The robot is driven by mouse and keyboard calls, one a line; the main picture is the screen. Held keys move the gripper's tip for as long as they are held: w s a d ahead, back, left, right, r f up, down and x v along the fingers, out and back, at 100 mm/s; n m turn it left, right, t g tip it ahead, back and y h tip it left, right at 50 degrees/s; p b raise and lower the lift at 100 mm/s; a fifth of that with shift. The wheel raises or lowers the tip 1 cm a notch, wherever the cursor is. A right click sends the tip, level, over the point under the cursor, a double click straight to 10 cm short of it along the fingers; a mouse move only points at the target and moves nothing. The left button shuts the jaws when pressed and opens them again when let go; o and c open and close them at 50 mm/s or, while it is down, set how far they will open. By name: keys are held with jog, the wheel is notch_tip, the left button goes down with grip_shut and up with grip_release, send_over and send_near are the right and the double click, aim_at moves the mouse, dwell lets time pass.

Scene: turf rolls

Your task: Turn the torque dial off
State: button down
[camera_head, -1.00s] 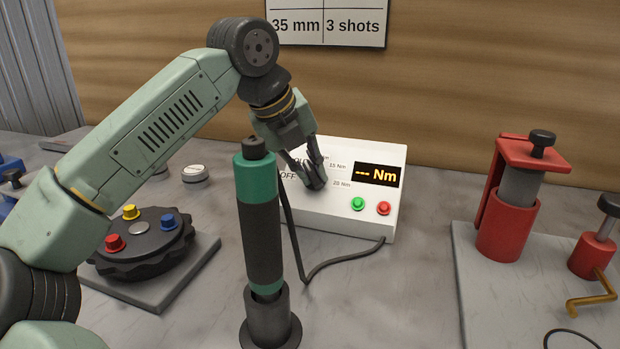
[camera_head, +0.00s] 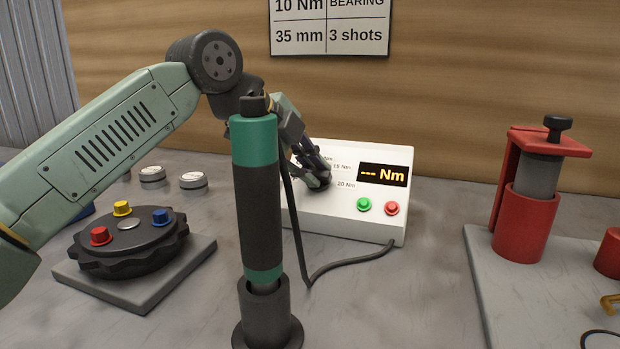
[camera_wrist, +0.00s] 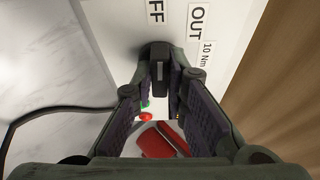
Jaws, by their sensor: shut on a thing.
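The torque dial (camera_wrist: 159,66) is a dark knob on the white controller box (camera_head: 338,229). My gripper (camera_head: 317,179) is at the box's front panel and shut on the dial, with a finger on either side of it in the wrist view (camera_wrist: 159,84). In the head view my fingers hide the dial. The display (camera_head: 383,175) reads "--- Nm". I cannot tell which label the dial points to.
A green and black torque driver (camera_head: 257,200) stands upright in a holder before the box, its cable running to it. A dark round fixture (camera_head: 130,245) with coloured knobs is at left. A red press (camera_head: 528,215) stands at right. A green button (camera_head: 363,204) and red button (camera_head: 392,208) sit nearby.

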jog(key=shift+n, duration=0.4)
jog(key=c, duration=1.6)
grip_release()
jog(key=shift+a, duration=0.1)
jog(key=shift+s+a+r, duration=0.15)
jog(key=shift+r, duration=0.05)
jog(key=s+a+r, duration=0.3)
jog(key=s+a, duration=0.7)
jog(key=shift+s+a, duration=0.35)
